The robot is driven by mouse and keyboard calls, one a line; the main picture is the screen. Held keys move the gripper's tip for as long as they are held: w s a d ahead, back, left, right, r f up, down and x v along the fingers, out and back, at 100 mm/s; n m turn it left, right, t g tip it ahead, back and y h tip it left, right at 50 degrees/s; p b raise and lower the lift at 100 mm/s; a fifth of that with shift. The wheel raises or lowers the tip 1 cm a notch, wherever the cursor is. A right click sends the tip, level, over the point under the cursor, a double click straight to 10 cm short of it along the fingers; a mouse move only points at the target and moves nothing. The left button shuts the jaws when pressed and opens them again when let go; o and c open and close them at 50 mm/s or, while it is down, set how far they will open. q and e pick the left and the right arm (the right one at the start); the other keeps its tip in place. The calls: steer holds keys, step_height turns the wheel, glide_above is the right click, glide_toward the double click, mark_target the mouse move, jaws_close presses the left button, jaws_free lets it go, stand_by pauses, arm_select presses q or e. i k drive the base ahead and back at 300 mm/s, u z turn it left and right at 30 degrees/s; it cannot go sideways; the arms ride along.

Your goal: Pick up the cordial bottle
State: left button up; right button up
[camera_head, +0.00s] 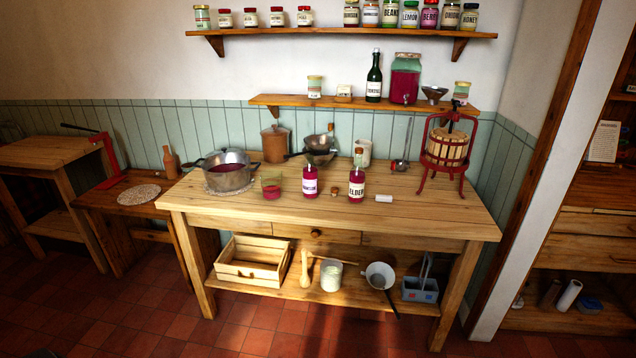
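A tall dark green bottle (375,76) with a white label stands upright on the lower wall shelf (270,101). Its label seems to read "cordial", but the print is small. Two bottles of red liquid stand upright on the wooden table (240,208). The left bottle (310,180) has a label I cannot read clearly. The right bottle (356,178), labelled "ELDER", has a cork-coloured top. Neither of my grippers is in view.
A large jar of red liquid (405,80) stands close right of the dark bottle. The table holds a pot (230,178), a glass (271,188) and a red-framed press (446,150). The table's front right is clear. Jars line the upper shelf (340,34).

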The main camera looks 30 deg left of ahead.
mark_target(310, 171)
steer(key=z, duration=0.5)
steer(key=i, duration=1.3)
steer(key=u, duration=0.5)
